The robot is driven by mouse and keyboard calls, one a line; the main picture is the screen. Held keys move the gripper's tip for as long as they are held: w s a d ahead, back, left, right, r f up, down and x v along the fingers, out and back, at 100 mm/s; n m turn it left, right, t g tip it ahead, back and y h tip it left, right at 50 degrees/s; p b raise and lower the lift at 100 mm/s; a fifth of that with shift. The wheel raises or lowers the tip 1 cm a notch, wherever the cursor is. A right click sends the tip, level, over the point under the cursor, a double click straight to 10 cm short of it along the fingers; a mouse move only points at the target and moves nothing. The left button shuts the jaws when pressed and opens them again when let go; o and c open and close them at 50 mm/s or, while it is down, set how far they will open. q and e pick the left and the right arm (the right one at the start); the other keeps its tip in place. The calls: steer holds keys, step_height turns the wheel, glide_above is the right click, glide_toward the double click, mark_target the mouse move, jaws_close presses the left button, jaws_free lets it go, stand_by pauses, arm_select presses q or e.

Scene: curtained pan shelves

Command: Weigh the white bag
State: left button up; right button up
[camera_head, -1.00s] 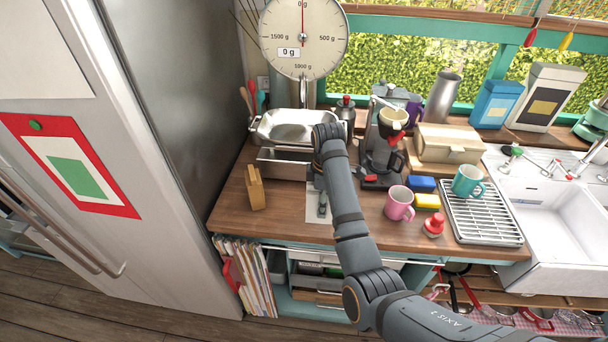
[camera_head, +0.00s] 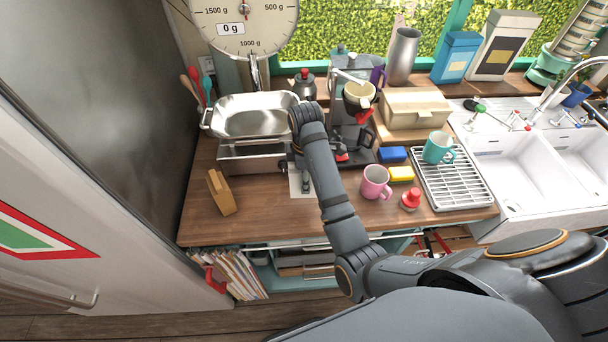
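The white bag (camera_head: 502,45) is a tall white pack with a black label. It stands upright on the sill at the back right, beside a blue pack. The kitchen scale has a round dial (camera_head: 243,22) reading 0 g and an empty metal pan (camera_head: 256,118) at the back left of the counter. My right arm comes in from the bottom right. Its gripper (camera_head: 304,184) is low over the counter, just right of the scale base and far left of the white bag. The fingers are small and partly hidden by the arm. My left gripper is out of view.
A coffee maker (camera_head: 350,125), a wooden bread box (camera_head: 416,108), a pink mug (camera_head: 375,182) and a red-topped shaker (camera_head: 411,199) stand right of my gripper. A teal mug (camera_head: 438,148) is on the drying rack (camera_head: 455,190). The sink (camera_head: 508,180) is farther right.

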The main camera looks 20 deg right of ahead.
steer(key=shift+w+f, duration=0.1)
steer(key=shift+f, duration=0.3)
steer(key=f, duration=0.1)
steer(key=w+f, duration=0.1)
steer(key=f, duration=0.1)
steer(key=shift+f+b, duration=0.1)
steer(key=shift+b, duration=0.2)
steer(key=shift+s+f, duration=0.1)
steer(key=shift+f, duration=0.15)
steer(key=shift+s+f, duration=0.1)
steer(key=shift+f, duration=0.65)
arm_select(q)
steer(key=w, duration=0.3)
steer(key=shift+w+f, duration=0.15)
arm_select(e)
steer(key=shift+f, duration=0.35)
steer(key=shift+f, duration=0.25)
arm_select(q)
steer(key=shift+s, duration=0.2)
arm_select(e)
steer(key=o, duration=1.5)
